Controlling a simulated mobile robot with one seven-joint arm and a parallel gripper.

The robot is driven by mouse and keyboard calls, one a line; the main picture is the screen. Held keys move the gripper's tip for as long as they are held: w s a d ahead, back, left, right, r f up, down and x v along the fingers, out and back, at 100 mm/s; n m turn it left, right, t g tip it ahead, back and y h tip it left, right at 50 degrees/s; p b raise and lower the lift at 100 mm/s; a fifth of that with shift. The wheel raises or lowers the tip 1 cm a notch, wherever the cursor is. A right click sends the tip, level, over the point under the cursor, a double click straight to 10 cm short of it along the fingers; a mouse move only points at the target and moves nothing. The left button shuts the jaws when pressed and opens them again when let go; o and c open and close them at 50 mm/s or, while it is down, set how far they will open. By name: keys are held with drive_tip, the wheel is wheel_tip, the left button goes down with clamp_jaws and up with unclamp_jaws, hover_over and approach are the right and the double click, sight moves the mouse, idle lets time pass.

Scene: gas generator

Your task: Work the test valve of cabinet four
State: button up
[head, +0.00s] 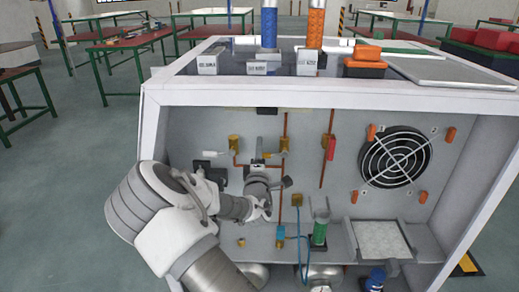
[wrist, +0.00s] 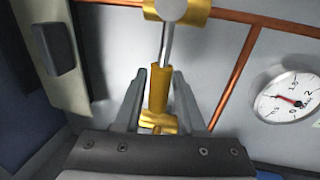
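One open-fronted white cabinet (head: 154,110) stands before me; I cannot read a number four on it. My gripper (head: 262,168) reaches inside, near the copper pipes on the back panel. In the wrist view my gripper (wrist: 160,88) has its two fingers apart, one on each side of a brass fitting (wrist: 158,92). A silver rod (wrist: 166,44) runs from this fitting up to a rounded grey end by a brass part on a copper pipe. I cannot tell whether this is the test valve, or whether a finger touches it. My arm hides part of the panel in the head view.
A pressure gauge (wrist: 291,97) is right of the fingers. Inside the cabinet are a red-handled valve (head: 330,147), a fan (head: 394,157), a green cylinder (head: 320,230) and a blue hose (head: 304,255). Orange and blue columns stand on top. Open floor lies at left.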

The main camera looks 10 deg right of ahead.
drive_tip(key=shift+o, duration=0.6)
drive_tip(key=p+v, duration=0.2)
drive_tip(key=v, duration=1.5)
drive_tip(key=shift+s, duration=0.2)
drive_tip(key=shift+f, duration=0.1)
